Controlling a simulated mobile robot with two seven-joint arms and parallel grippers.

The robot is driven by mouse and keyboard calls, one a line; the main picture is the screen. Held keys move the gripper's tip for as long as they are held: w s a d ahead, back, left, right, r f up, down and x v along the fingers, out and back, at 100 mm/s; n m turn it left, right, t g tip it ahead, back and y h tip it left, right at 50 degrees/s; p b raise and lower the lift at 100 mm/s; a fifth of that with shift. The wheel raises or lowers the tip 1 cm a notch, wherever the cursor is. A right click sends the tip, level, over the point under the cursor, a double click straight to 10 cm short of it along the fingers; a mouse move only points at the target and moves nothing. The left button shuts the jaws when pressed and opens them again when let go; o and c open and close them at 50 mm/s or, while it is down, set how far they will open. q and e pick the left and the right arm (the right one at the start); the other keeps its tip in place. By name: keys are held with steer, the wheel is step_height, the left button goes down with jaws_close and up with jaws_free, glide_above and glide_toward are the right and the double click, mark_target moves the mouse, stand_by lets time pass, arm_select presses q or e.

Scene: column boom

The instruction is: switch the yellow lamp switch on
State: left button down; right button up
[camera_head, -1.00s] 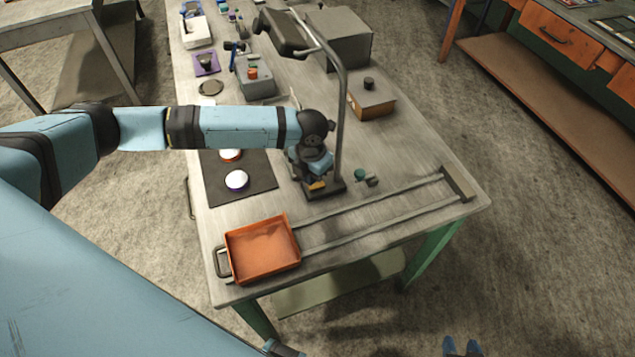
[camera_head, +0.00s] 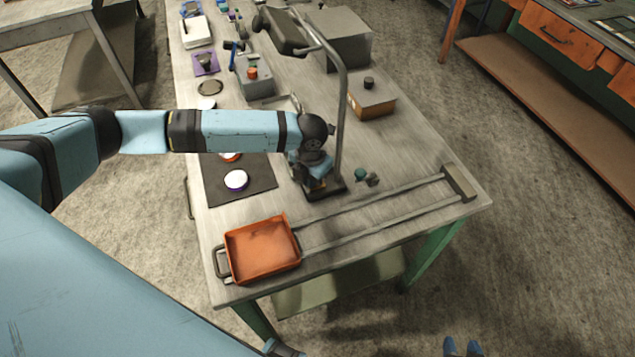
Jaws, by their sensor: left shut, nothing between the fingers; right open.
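The desk lamp has a dark base (camera_head: 332,191), a grey bent post (camera_head: 341,115) and a dark head (camera_head: 280,33) over the table. The yellow switch on the base is hidden now behind my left gripper; a yellow patch showed there earlier. My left gripper (camera_head: 316,186) is shut and empty, pointing down at the base, left of the post. Contact with the switch cannot be told. My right gripper (camera_head: 461,347) is open at the bottom edge, away from the table, only its tips in view.
An orange tray (camera_head: 262,250) sits at the table's near left corner, with rails (camera_head: 385,203) to its right. A dark mat (camera_head: 222,190) with a white round piece (camera_head: 236,180) lies left of the lamp. A small teal-knobbed part (camera_head: 361,174) is close right. A box (camera_head: 373,100) stands behind.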

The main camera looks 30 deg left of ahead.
arm_select(q)
steer(key=shift+f, duration=0.45)
stand_by(0.3)
step_height(320, 180, up, 2)
steer(key=shift+r+p, duration=0.2)
steer(key=shift+p, duration=0.85)
step_height(320, 180, up, 3)
steer(key=p, duration=0.2)
steer(key=shift+f+p, duration=0.15)
steer(key=shift+p, duration=0.15)
steer(key=shift+r+p, duration=0.95)
steer(key=shift+r, duration=0.05)
steer(key=shift+f, duration=0.1)
